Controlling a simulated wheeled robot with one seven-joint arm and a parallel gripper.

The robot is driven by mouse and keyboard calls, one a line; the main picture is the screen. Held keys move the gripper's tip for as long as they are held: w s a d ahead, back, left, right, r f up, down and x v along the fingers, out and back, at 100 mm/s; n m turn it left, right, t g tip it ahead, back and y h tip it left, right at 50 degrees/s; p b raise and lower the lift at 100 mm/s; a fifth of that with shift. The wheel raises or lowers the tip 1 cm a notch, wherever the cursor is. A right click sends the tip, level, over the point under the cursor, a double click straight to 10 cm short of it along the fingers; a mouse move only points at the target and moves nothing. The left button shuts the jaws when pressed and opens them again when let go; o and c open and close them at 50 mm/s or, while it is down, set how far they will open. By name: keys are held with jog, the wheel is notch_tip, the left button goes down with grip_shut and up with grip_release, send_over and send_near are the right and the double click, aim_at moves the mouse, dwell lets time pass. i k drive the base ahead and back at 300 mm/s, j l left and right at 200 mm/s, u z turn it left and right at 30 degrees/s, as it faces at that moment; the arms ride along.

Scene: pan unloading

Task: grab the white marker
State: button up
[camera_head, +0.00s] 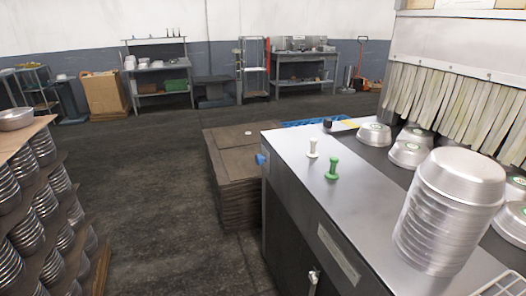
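A white, pawn-shaped piece (312,148), which looks like the white marker, stands upright on the metal counter (305,180) near its left edge. A similar green piece (332,169) stands just in front of it and a little to the right, with a gap between them. Nothing covers the white piece. My gripper is not in this view, so its state does not show.
A tall stack of metal pans (447,215) stands at the counter's front right. Upturned pans (408,153) lie behind it by a strip curtain (455,100). A small dark object (327,125) sits behind the white piece. Brown stacked sheets (232,175) stand left of the counter.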

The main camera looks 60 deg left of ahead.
aim_at(311, 153)
jog(key=u, duration=1.2)
